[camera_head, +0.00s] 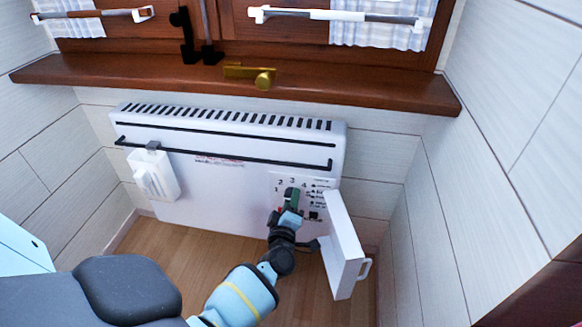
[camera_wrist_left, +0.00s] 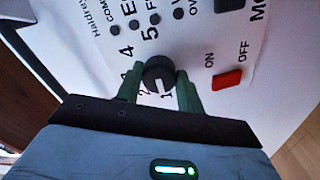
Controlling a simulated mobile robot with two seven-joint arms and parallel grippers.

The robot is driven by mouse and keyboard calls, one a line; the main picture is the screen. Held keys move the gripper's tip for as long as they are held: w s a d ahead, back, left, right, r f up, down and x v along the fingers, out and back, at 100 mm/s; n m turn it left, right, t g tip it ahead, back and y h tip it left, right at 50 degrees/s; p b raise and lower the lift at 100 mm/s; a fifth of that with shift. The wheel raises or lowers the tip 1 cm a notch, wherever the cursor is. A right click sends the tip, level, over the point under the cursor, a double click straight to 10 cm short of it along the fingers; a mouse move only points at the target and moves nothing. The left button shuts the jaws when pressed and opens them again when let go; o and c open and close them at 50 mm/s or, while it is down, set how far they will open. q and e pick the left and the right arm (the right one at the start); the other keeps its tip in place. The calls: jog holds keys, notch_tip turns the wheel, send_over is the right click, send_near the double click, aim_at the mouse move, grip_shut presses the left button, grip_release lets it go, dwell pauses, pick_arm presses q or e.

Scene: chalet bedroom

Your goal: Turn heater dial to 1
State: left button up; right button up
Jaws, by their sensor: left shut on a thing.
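The white heater (camera_head: 190,195) stands under the window sill, with its control panel (camera_head: 318,182) at its right end. In the left wrist view the black round dial (camera_wrist_left: 158,70) sits among printed numbers, with a short white mark on its lower part, close to the 1. The exact setting is hard to tell. My left gripper (camera_head: 291,194) is at the panel and covers the dial in the head view. In the wrist view its two green fingers (camera_wrist_left: 159,88) are shut on the dial, one on each side. My right gripper is not in view.
A white door flap (camera_head: 343,245) stands open just right of my gripper. A red switch (camera_wrist_left: 228,79) marked ON and OFF is beside the dial. A white box (camera_head: 154,177) hangs on the heater's left. The wooden sill (camera_head: 390,97) juts out above.

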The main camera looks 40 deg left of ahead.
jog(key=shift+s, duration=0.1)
pick_arm(q)
jog(key=o, duration=0.7)
jog(key=shift+o, duration=1.4)
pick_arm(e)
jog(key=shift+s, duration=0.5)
pick_arm(q)
jog(key=shift+s, duration=0.1)
jog(key=p+v, duration=0.2)
jog(key=v, duration=0.5)
jog(key=shift+s+d, duration=0.25)
jog(key=shift+s, duration=0.05)
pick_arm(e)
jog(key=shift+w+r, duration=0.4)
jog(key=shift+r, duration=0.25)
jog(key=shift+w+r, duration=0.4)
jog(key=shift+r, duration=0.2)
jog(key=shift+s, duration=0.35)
